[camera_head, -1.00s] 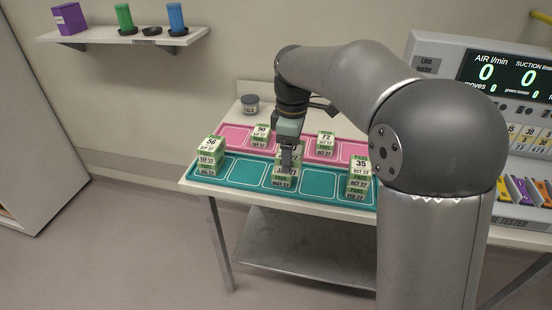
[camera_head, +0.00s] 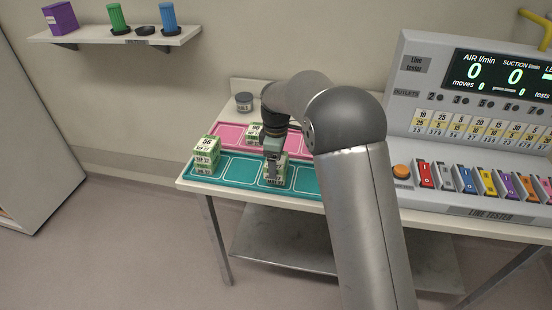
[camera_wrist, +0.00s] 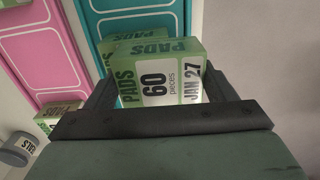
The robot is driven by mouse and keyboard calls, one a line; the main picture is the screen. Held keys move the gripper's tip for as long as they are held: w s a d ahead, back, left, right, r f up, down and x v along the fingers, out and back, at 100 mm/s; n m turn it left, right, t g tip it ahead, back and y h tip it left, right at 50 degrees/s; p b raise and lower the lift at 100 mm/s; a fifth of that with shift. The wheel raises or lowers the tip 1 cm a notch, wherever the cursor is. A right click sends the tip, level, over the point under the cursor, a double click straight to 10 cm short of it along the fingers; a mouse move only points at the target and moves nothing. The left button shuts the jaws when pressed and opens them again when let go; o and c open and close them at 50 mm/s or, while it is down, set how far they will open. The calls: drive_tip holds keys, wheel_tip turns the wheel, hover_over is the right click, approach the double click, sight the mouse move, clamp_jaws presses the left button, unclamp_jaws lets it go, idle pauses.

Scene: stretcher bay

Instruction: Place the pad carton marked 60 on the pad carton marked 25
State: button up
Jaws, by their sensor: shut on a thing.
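The pad carton marked 60 (camera_wrist: 158,84) is green and white and reads JAN 27. It sits between the two fingers of my gripper (camera_wrist: 162,98) in the wrist view. Another green pad carton (camera_wrist: 122,44) shows partly behind it; its number is hidden. In the head view my gripper (camera_head: 272,158) points down, shut, at a carton stack (camera_head: 279,173) on the teal tray (camera_head: 240,174). I cannot tell whether the held carton touches the one below. No carton marked 25 can be read.
A stack topped by carton 56 (camera_head: 206,150) stands at the teal tray's left end, with an empty slot beside it. The pink tray (camera_head: 228,132) behind holds a carton (camera_head: 254,132). A grey jar (camera_head: 244,102) stands behind. The line tester (camera_head: 455,150) is at right.

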drive_tip(key=shift+f, duration=0.2)
drive_tip(key=o, duration=1.1)
drive_tip(key=shift+r, duration=0.1)
wheel_tip(320, 180, up, 12)
drive_tip(key=b, duration=0.1)
drive_tip(key=s+d+r+m, duration=0.2)
drive_tip(key=s+d+m, duration=0.3)
drive_tip(key=s+d, duration=0.35)
drive_tip(key=s+d+f+m, duration=0.3)
drive_tip(key=s, duration=0.5)
drive_tip(key=s+d+f+m, duration=0.3)
drive_tip(key=s+m, duration=0.1)
drive_tip(key=s, duration=0.5)
drive_tip(key=s+d+f+m, duration=0.2)
drive_tip(key=s+d+m, duration=0.2)
drive_tip(key=s, duration=0.5)
drive_tip(key=shift+s+f+t, duration=0.2)
drive_tip(key=shift+f+t, duration=0.2)
